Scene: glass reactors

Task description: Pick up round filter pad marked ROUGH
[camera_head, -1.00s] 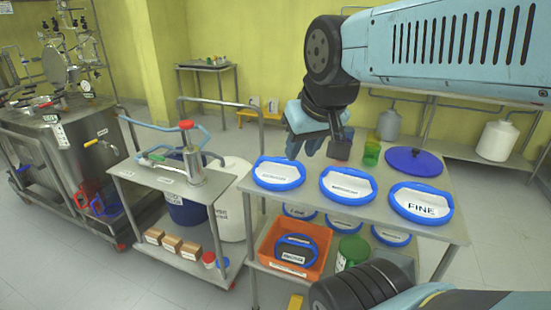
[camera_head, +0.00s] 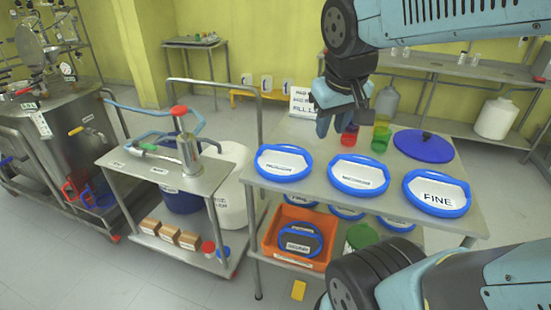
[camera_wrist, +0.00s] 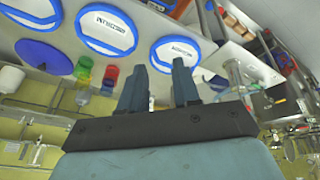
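Three round white filter pads with blue rims lie on the table top. The right pad (camera_head: 437,193) is marked FINE. The labels of the middle pad (camera_head: 358,175) and left pad (camera_head: 283,162) are too small to read; both pads also show in the wrist view, the middle one (camera_wrist: 106,30) and the left one (camera_wrist: 175,52). I cannot tell which pad is marked ROUGH. My gripper (camera_head: 337,122) is above the table's back left part, behind the pads and apart from them. In the wrist view its two fingers (camera_wrist: 158,85) are spread with nothing between them.
Red and green cups (camera_head: 380,140) and a blue lid (camera_head: 423,146) stand behind the pads. More blue-rimmed pads lie on the lower shelf, some in an orange crate (camera_head: 269,241). A cart (camera_head: 203,184) with a metal device stands at left.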

